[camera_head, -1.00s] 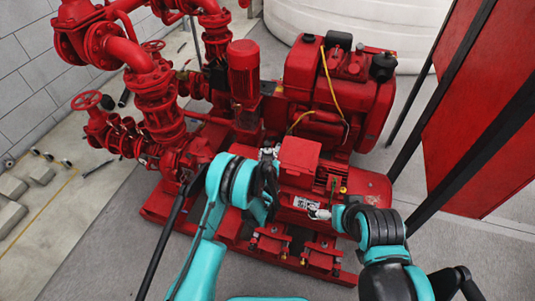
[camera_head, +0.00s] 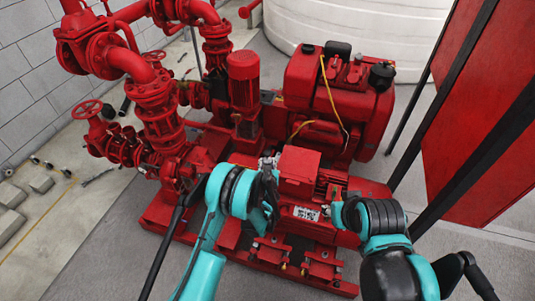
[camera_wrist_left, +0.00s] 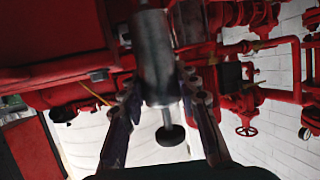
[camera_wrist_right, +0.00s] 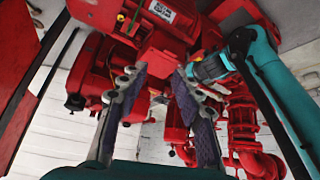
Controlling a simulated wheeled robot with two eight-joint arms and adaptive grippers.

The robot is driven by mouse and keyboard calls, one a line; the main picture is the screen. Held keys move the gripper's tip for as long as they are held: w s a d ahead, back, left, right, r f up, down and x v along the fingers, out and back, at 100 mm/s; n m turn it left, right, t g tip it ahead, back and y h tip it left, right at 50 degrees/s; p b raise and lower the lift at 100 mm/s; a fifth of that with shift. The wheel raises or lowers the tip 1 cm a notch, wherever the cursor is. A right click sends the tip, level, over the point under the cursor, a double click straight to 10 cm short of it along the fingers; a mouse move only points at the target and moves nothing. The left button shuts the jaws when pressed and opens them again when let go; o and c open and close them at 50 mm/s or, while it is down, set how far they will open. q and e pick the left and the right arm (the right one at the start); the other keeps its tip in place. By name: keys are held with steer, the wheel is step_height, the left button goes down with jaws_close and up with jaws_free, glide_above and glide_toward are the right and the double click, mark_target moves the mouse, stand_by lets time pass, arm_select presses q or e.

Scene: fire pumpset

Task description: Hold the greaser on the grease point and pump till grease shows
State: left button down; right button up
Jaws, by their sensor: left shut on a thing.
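My left gripper (camera_head: 268,165) is shut on the greaser, a grey metal cylinder (camera_wrist_left: 153,55) with a thin rod and a dark round end. The greaser stands between the two fingers in the left wrist view. In the head view this gripper is beside the red motor box (camera_head: 298,165), and the greaser is mostly hidden. My right gripper (camera_wrist_right: 158,82) is open, its fingers apart with nothing between them. In the head view its fingers are mostly hidden by its own wrist, near the motor's label plate (camera_head: 306,213). I cannot make out the grease point or any grease.
The red pumpset base (camera_head: 160,215) stands on the floor. Red pipes with a handwheel (camera_head: 88,108) rise at the left. The red engine (camera_head: 340,105) and a white tank (camera_head: 400,35) are behind. A red panel (camera_head: 475,120) on dark posts stands at the right.

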steer(key=shift+n+g, duration=0.3)
steer(key=shift+n, duration=0.4)
steer(key=w+r, duration=0.2)
steer(key=w+a+r, duration=0.1)
steer(key=w+r, duration=0.1)
steer(key=w, duration=0.1)
steer(key=shift+r, duration=0.2)
jaws_close()
steer(key=w+a+r+n+g, duration=0.1)
steer(key=w+a+r+n, duration=0.2)
steer(key=w, duration=0.6)
steer(key=w+a+r+n+g, duration=0.2)
steer(key=w+a+r, duration=0.1)
steer(key=w, duration=0.7)
steer(key=w+a+f+n+g, duration=0.1)
steer(key=w+a+f+n, duration=0.15)
steer(key=w, duration=0.25)
steer(key=w+a+f+n, duration=0.1)
steer(key=w+a, duration=0.2)
steer(key=w, duration=0.2)
steer(key=w+a+f+n+g, duration=0.2)
steer(key=w+a+f+n, duration=0.2)
steer(key=f, duration=0.6)
steer(key=shift+a, duration=0.45)
steer(key=shift+w, duration=0.1)
